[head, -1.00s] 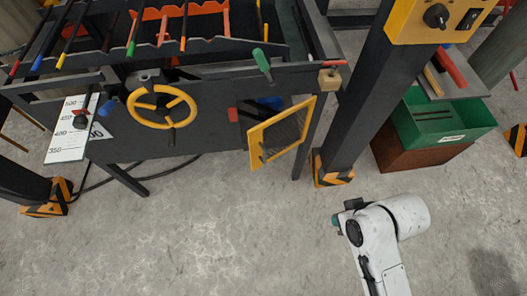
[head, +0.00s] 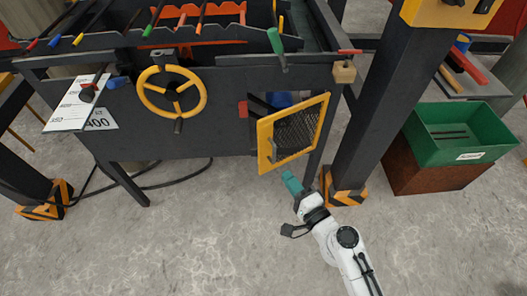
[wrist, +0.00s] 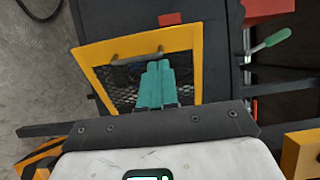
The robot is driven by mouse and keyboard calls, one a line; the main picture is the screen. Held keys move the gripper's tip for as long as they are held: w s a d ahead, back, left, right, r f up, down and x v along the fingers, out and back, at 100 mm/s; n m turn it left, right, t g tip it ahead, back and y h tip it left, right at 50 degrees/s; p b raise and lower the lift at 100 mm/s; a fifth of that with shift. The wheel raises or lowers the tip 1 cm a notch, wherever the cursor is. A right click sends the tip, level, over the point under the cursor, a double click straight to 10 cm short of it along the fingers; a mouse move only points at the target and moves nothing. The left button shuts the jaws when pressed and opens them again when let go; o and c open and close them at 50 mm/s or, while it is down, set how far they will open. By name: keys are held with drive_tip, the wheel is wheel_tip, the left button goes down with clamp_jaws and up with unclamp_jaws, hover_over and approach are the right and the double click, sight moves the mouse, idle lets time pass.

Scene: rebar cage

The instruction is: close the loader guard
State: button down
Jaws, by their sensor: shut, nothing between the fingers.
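The loader guard (head: 293,132) is a yellow-framed mesh door on the front of the dark machine, swung part way out from its opening. A small grey handle (head: 283,152) is on its lower left side. In the wrist view the guard (wrist: 188,38) and its handle (wrist: 137,55) lie just beyond my fingers. My gripper (head: 291,182), with teal fingers, is just below the guard's lower edge in the head view. It is shut and empty, and the fingers (wrist: 157,82) overlap the mesh in the wrist view. I cannot tell whether they touch it.
A dark post (head: 366,100) with a striped foot (head: 343,190) stands close right of the guard. A red block (head: 243,109) is left of the opening, near the yellow handwheel (head: 150,93). A green bin (head: 465,140) stands at right. The floor (head: 200,235) in front is clear.

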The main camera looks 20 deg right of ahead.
sight(259, 142)
drive_tip(key=w, duration=0.4)
drive_tip(key=w+a, duration=0.1)
drive_tip(key=w, duration=0.3)
drive_tip(key=w+a+p, duration=0.1)
drive_tip(key=w, duration=0.3)
drive_tip(key=shift+w, duration=0.4)
drive_tip(key=shift+m+h, duration=0.4)
drive_tip(key=shift+h, duration=0.4)
drive_tip(key=w, duration=0.4)
drive_tip(key=shift+w+a+b, duration=0.25)
drive_tip(key=shift+a+b, duration=0.15)
drive_tip(key=shift+w+m+h, duration=0.7)
drive_tip(key=shift+h, duration=0.3)
drive_tip(key=w+m+h+b, duration=0.2)
drive_tip(key=w+m+h, duration=0.1)
drive_tip(key=w+h, duration=0.2)
drive_tip(key=shift+w+d+r+g, duration=0.25)
drive_tip(key=shift+w+g, duration=0.15)
drive_tip(key=shift+w, duration=0.1)
